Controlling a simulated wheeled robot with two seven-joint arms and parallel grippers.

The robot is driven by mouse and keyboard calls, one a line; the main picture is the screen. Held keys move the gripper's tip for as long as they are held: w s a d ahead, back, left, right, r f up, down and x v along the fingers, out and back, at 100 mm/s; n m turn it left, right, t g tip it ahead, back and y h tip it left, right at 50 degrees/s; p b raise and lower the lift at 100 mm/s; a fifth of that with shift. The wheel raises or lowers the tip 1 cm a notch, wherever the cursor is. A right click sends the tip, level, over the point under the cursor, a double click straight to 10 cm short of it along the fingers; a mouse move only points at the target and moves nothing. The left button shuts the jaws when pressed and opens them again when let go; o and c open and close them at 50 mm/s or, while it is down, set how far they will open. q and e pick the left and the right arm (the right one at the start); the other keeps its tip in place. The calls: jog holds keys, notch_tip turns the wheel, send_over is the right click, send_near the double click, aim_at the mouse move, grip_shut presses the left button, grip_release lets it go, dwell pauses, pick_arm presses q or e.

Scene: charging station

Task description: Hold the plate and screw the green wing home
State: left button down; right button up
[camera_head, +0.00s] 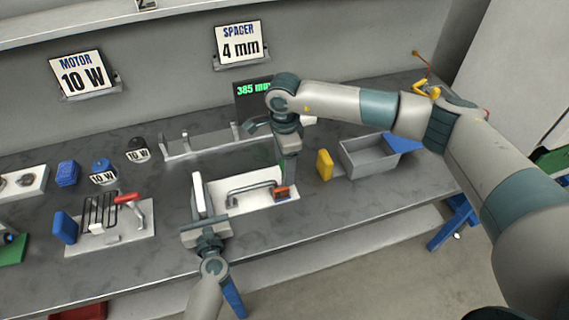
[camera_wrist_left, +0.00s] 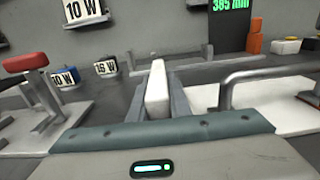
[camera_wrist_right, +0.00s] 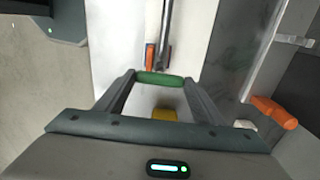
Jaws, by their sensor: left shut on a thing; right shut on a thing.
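The white plate (camera_head: 262,202) lies on the bench in front of me, with a bent grey rod (camera_head: 248,186) across it. My left gripper (camera_head: 203,217) is shut on a white upright block (camera_head: 198,190) at the plate's left end; the block stands between the fingers in the left wrist view (camera_wrist_left: 157,88). Whether the block is part of the plate I cannot tell. My right gripper (camera_wrist_right: 160,82) points down at the plate's right end, with its fingers shut on the ends of the green wing (camera_wrist_right: 160,78). A yellow piece (camera_wrist_right: 166,114) shows under the wing. The thread is hidden.
An orange-red block (camera_head: 281,192) sits at the plate's right. A yellow block (camera_head: 324,165) and a grey bin (camera_head: 370,155) stand further right. A fixture with a red handle (camera_head: 127,198) is at the left. A display (camera_head: 253,92) reads 385 mm behind.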

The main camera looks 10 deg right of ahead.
jog(key=m, duration=0.4)
jog(key=shift+m, duration=0.3)
jog(key=m, duration=0.4)
jog(key=shift+m, duration=0.3)
jog(key=m, duration=0.4)
jog(key=shift+m, duration=2.2)
jog(key=o, duration=1.1)
jog(key=shift+c, duration=0.2)
jog(key=shift+r, duration=0.1)
